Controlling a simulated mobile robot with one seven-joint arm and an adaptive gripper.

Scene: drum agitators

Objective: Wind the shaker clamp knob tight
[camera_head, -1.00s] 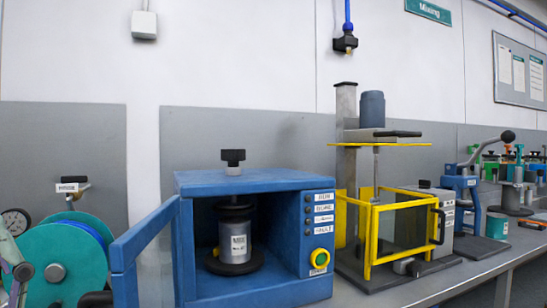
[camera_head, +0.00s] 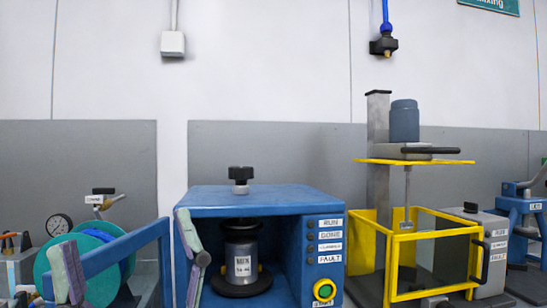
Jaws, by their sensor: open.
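The shaker (camera_head: 270,199) is a blue box with an open front. The black clamp knob (camera_head: 240,173) stands on a short metal stem above its top. Inside, a grey can (camera_head: 242,263) with a label stands upright between a dark upper clamp plate (camera_head: 239,228) and a dark round base (camera_head: 241,285). My gripper (camera_head: 126,232) is at the lower left, with its two pale fingers wide apart and nothing held between them. It is lower than the knob, to its left and apart from it. The right finger overlaps the shaker's left front edge in the picture.
The shaker's blue door (camera_head: 110,262) stands open to the left, behind my fingers. A teal reel (camera_head: 75,262) and a gauge (camera_head: 58,225) are at far left. A yellow-guarded mixer (camera_head: 397,237) stands at right. The space above the knob is clear.

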